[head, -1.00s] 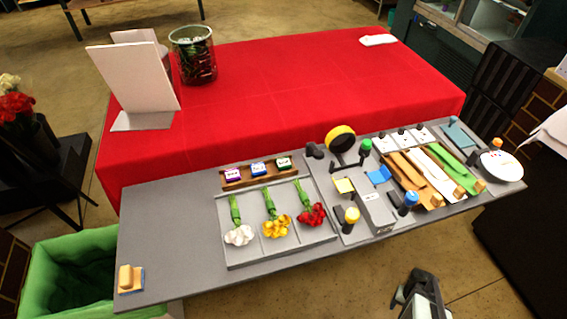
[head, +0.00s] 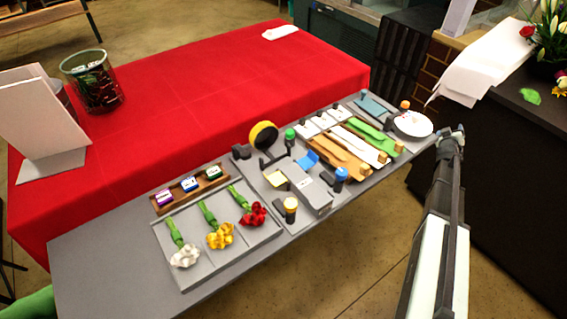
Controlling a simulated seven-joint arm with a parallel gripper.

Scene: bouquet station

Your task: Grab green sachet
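The green sachet (head: 212,172) is a small white-labelled packet with a dark green edge. It sits at the right end of a wooden tray (head: 160,211), beside a blue sachet (head: 188,184) and a purple sachet (head: 164,198). My gripper (head: 451,133) is at the right end of the grey table, just right of the round white plate, far from the sachets. It is small and seen from behind, so its finger opening is unclear.
Below the sachets, a grey tray (head: 235,256) holds white, yellow and red flowers. A tape roll (head: 263,135), bottles and coloured wrap strips (head: 365,135) crowd the table's middle and right. The grey table's left end (head: 100,255) is clear.

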